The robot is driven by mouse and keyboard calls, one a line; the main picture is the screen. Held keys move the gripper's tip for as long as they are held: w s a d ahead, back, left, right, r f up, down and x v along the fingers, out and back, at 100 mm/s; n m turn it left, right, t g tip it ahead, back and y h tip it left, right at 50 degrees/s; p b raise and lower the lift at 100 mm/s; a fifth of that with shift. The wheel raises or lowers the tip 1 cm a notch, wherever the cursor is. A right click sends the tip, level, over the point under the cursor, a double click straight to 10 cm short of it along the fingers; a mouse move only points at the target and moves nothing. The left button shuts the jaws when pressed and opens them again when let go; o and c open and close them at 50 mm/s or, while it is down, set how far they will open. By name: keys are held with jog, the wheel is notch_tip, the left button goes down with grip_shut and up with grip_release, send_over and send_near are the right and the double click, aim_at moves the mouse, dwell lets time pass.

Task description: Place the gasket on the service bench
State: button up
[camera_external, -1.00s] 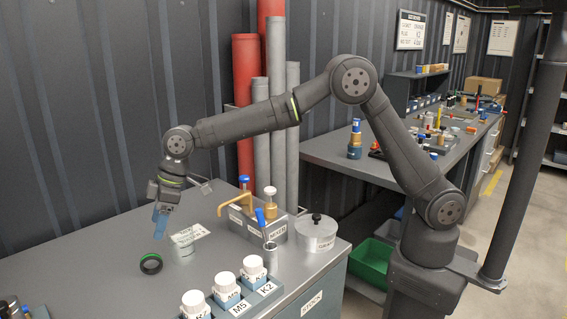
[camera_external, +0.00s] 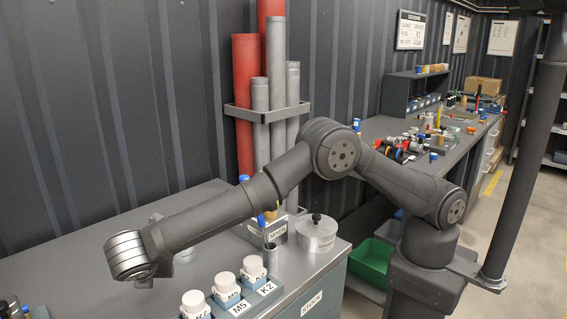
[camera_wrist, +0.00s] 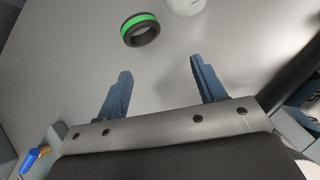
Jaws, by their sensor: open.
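The gasket (camera_wrist: 145,40) is a black ring with a green band. In the wrist view it lies flat on the grey near bench top, beyond my fingertips and left of the middle. My gripper (camera_wrist: 161,65) is open, with two blue fingers spread wide and nothing between them. The gasket is apart from both fingers. In the external view my arm hides the gasket and most of the gripper. The near bench (camera_external: 203,194) bears a STOCK label. A second bench (camera_external: 330,150) stands at the back right; I cannot tell which is the service bench.
A pale round object (camera_wrist: 187,5) stands close to the gasket. White-capped containers (camera_external: 226,284) in a labelled rack line the near bench's front. A round metal lidded pot (camera_external: 316,236) stands at its right. Tall red and grey pipes (camera_external: 243,100) rise behind.

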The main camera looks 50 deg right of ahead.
jog(key=s+a+n+t, duration=0.1)
jog(key=s+a+r+n+t+h, duration=0.1)
jog(key=s+n+t, duration=0.1)
jog(key=s+a+n+t+h, duration=0.1)
jog(key=s+a, duration=0.1)
jog(key=shift+r+n, duration=0.3)
jog(key=shift+t, duration=0.3)
jog(key=x, duration=1.1)
jog(key=shift+w+d, duration=0.15)
jog(key=shift+w, duration=0.1)
jog(key=shift+x, duration=2.75)
jog(key=c, duration=0.8)
